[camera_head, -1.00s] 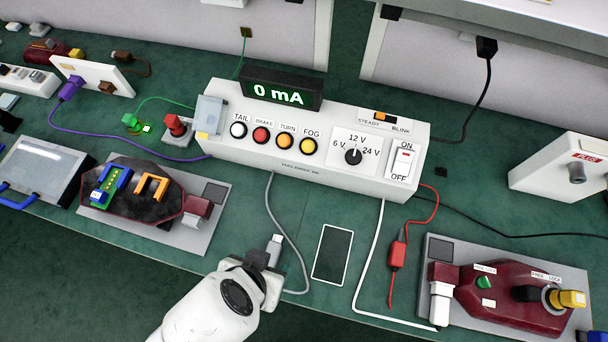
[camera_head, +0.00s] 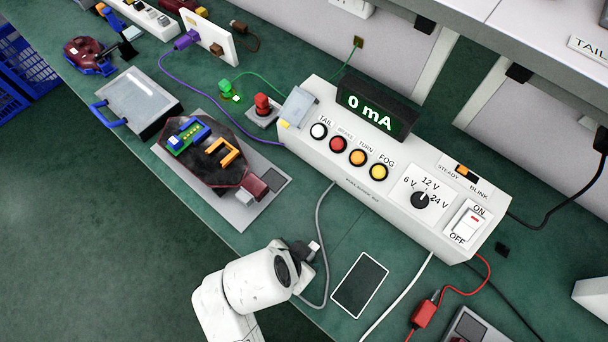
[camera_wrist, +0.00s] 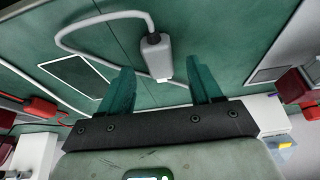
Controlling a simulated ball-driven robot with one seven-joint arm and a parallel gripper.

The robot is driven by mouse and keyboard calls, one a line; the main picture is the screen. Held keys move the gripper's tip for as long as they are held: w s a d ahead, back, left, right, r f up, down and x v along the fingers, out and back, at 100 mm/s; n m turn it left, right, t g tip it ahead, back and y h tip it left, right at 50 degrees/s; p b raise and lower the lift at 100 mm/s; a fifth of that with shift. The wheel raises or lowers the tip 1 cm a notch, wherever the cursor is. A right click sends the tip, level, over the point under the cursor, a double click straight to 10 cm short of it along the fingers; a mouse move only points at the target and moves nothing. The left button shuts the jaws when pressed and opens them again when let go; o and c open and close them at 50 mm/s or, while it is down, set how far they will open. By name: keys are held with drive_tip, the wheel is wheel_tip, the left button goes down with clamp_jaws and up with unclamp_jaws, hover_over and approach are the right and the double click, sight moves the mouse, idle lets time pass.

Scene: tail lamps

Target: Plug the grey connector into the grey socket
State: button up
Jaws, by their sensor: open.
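The grey connector (camera_wrist: 157,55) lies on the green bench at the end of its grey cable. In the wrist view it lies just beyond the tips of my gripper (camera_wrist: 160,78), in line with the gap between its two fingers. The fingers are apart and empty. In the head view my gripper (camera_head: 306,258) is low over the bench's front edge and its wrist hides much of the connector (camera_head: 314,247). The grey socket (camera_head: 244,197) is beside a dark red block at the near right end of the left lamp (camera_head: 208,160).
The white tester box (camera_head: 345,185) reads 0 mA. A grey case (camera_head: 140,103) stands at left.

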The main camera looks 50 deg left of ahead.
drive_tip(key=shift+w+f, duration=0.25)
drive_tip(key=shift+f, duration=0.45)
drive_tip(key=shift+c, duration=0.3)
drive_tip(key=c, duration=1.1)
